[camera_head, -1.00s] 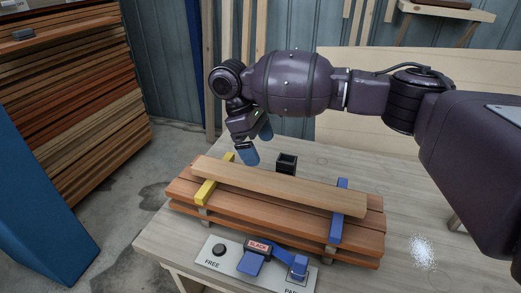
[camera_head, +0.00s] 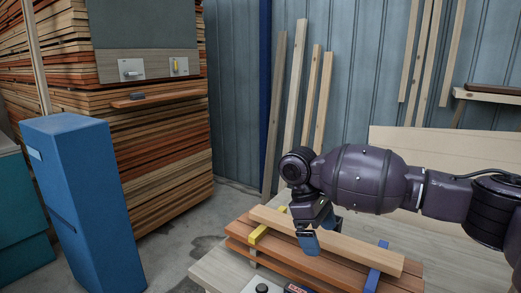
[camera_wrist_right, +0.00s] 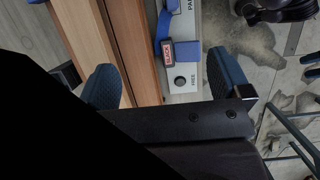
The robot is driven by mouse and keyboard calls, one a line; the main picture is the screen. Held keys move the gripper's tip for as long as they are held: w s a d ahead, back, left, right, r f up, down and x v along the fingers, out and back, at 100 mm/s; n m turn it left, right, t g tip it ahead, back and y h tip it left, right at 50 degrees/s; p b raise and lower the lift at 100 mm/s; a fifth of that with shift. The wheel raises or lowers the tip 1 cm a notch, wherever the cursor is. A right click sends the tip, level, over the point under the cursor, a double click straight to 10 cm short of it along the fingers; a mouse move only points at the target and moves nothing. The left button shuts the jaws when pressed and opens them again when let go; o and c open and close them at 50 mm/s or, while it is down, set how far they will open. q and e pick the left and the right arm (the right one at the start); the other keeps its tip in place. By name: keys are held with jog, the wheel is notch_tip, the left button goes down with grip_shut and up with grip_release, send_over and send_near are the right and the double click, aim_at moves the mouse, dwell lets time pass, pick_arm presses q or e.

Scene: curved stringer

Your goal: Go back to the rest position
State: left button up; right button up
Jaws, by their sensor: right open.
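My right gripper (camera_head: 320,230) hangs over the stack of boards, just right of the yellow band, with its blue-tipped fingers apart and nothing between them. In the right wrist view the two fingers stand wide apart around an empty gap (camera_wrist_right: 165,80). A pale curved board (camera_head: 350,247) lies on top of reddish-brown boards (camera_head: 285,262). A yellow band (camera_head: 259,234) and a blue band (camera_head: 376,266) cross the stack. My left gripper is in neither view.
The bench (camera_head: 214,272) carries the stack. A panel with a black knob (camera_wrist_right: 180,81) and a red SLACK label (camera_wrist_right: 167,53) lies in front. A blue cabinet (camera_head: 80,200) and piled timber (camera_head: 165,165) stand left; loose planks (camera_head: 295,100) lean on the wall.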

jog(key=s+a+f+t+y, duration=0.1)
jog(key=s+a+f+y, duration=0.2)
jog(key=s+f, duration=0.65)
jog(key=s+a+f+t+y, duration=0.1)
jog(key=s+a+f+y, duration=0.3)
jog(key=s+f, duration=0.55)
jog(key=s+d+f+m+t+h, duration=0.3)
jog(key=s+d+m, duration=0.8)
jog(key=s+d, duration=0.9)
jog(key=w+d+f+t, duration=0.1)
jog(key=w+f+t, duration=0.7)
jog(key=w+f, duration=0.1)
jog(key=shift+w+d+f+n+t+h, duration=0.2)
jog(key=shift+n+t+h, duration=0.1)
jog(key=shift+n, duration=0.1)
